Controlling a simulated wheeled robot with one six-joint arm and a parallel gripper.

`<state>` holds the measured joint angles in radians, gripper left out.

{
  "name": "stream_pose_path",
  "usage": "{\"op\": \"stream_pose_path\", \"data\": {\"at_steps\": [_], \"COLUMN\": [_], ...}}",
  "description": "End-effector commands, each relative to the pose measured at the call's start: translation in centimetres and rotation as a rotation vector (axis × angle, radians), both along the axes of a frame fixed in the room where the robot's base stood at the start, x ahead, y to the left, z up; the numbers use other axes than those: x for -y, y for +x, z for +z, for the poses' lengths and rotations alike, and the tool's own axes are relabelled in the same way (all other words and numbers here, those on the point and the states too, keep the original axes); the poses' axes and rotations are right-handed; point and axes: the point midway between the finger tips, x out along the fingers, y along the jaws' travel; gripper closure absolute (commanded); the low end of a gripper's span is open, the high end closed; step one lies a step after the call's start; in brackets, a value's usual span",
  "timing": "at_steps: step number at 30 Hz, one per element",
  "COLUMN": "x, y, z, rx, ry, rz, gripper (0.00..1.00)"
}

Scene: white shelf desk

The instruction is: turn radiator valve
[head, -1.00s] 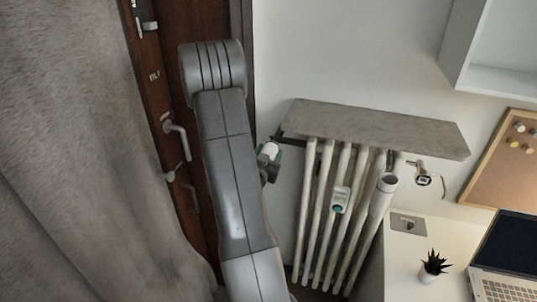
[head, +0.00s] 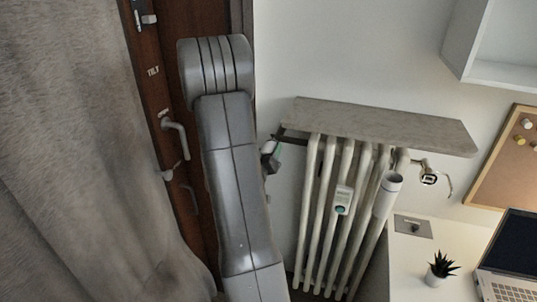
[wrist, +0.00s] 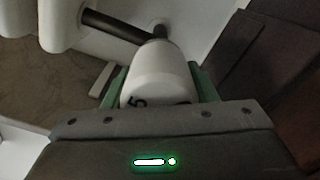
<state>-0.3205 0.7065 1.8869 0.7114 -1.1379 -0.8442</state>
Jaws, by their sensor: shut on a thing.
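The radiator valve (wrist: 158,75) is a white rounded knob with dark markings, one like a 5, in the wrist view. It sits at the end of a dark pipe beside the radiator. My gripper (wrist: 160,88) is shut on the valve, with a green finger on each side. In the head view my gripper (head: 270,160) is partly hidden behind my arm, at the radiator's upper left, and the valve can hardly be made out there. The radiator (head: 328,215) has pale vertical columns.
A grey stone shelf (head: 380,127) lies just above the radiator. A dark wooden door (head: 158,95) and a grey curtain (head: 75,150) are on the left. A white desk (head: 408,270) with a plant (head: 440,267) and laptop (head: 512,255) stands on the right.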

Motion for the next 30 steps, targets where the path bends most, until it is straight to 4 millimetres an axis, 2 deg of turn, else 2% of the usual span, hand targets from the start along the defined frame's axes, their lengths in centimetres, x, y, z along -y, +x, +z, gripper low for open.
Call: {"op": "stream_pose_path", "data": {"at_steps": [9, 22, 23, 25, 30], "x": [-0.04, -0.03, -0.03, -0.03, -0.04], "y": [0.01, 0.01, 0.01, 0.01, 0.01], "z": [-0.05, -0.04, -0.04, -0.04, -0.03], "rx": [-0.027, -0.029, -0.029, -0.029, -0.029], "ry": [-0.081, -0.087, -0.087, -0.087, -0.087], "rz": [0.000, -0.001, -0.001, -0.001, -0.001], "gripper": [0.71, 0.71, 0.42, 0.29, 0.27]}}
